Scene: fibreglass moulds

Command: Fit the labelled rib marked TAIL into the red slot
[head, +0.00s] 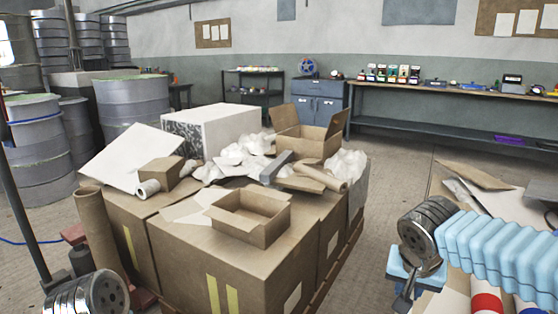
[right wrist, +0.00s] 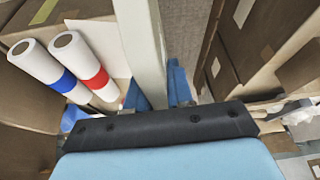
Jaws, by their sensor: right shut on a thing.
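My right gripper (right wrist: 157,92) shows its blue fingers in the right wrist view, shut on a long pale grey bar (right wrist: 144,40). The bar runs away from the fingers to the top edge of that view. No TAIL label is readable on it, so I cannot tell whether it is the rib. In the head view my right arm comes in at the lower right, and the held bar cannot be made out there. Only a metal wrist part of my left arm shows at the lower left; its jaws are out of frame. No red slot is visible.
Large cartons (head: 225,265) with a small open box (head: 250,215) fill the middle. Drums (head: 35,150) stand left; a workbench (head: 455,98) lines the back wall. Floor between is clear.

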